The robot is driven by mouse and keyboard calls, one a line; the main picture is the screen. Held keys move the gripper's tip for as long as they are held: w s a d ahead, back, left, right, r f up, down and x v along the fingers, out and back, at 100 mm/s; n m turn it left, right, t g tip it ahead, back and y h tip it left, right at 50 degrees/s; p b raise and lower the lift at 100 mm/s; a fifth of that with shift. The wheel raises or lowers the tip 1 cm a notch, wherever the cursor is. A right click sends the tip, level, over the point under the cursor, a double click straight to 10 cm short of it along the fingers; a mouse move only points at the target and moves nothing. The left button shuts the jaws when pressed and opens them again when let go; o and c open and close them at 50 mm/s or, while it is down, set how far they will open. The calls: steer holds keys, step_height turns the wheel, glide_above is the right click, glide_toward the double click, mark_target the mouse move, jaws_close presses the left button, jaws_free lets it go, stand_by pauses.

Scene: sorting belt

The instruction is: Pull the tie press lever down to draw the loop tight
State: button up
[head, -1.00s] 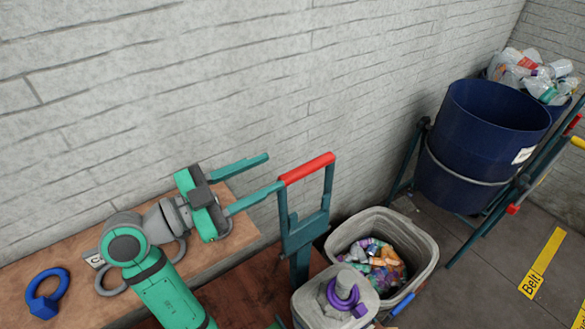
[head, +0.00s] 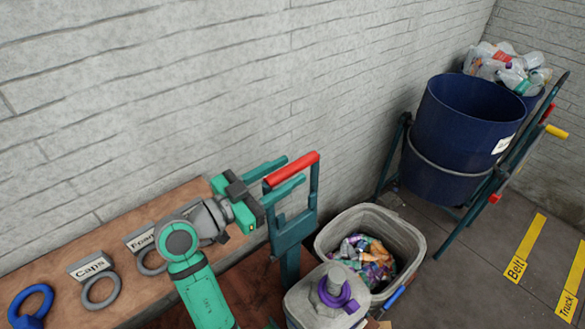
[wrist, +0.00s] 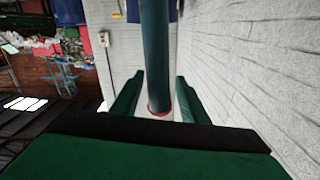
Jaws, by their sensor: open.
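The lever is a teal frame (head: 291,229) with a red crossbar grip (head: 292,169) on top, upright beside the bins. My gripper (head: 295,168) is open at the grip, one finger on each side of it in the head view. In the wrist view a teal bar (wrist: 155,55) with a red ring at its near end lies between the open fingers (wrist: 158,97). Contact cannot be told. A purple loop (head: 350,302) sits around the gathered grey neck (head: 330,290) of a bag on a grey bin (head: 308,313).
An open grey bin (head: 401,237) of crumpled waste stands right of the lever. A wooden bench (head: 120,242) on the left carries a blue ring (head: 16,306) and grey rings with labels. A blue drum (head: 462,119) stands further right. A white brick wall runs close behind.

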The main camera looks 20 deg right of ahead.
steer(key=shift+x, duration=1.3)
steer(key=shift+c, duration=0.6)
jaws_close()
